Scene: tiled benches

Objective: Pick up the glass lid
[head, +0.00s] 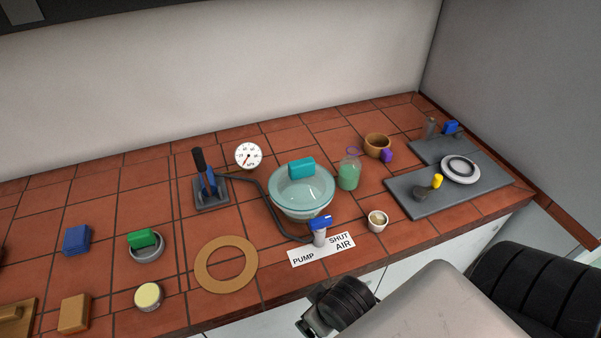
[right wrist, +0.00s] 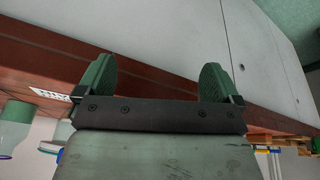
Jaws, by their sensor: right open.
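The glass lid (head: 318,190) is a pale, clear disc with a teal block handle (head: 302,168) on top. It sits on a glass bowl (head: 305,213) in the middle of the tiled bench. My right arm comes in from the lower right of the head view and ends near the bench's front edge, well short of the lid. In the right wrist view my right gripper (right wrist: 156,66) is open, its two green fingers wide apart with nothing between them. The lid cannot be made out in that view. My left gripper is not in view.
A black hose runs from a pump (head: 210,190) behind the bowl to a blue-handled valve (head: 320,232) close in front. A green-filled bottle (head: 349,172) stands right of the bowl, a small cup (head: 377,221) front right. A cork ring (head: 204,266) lies front left.

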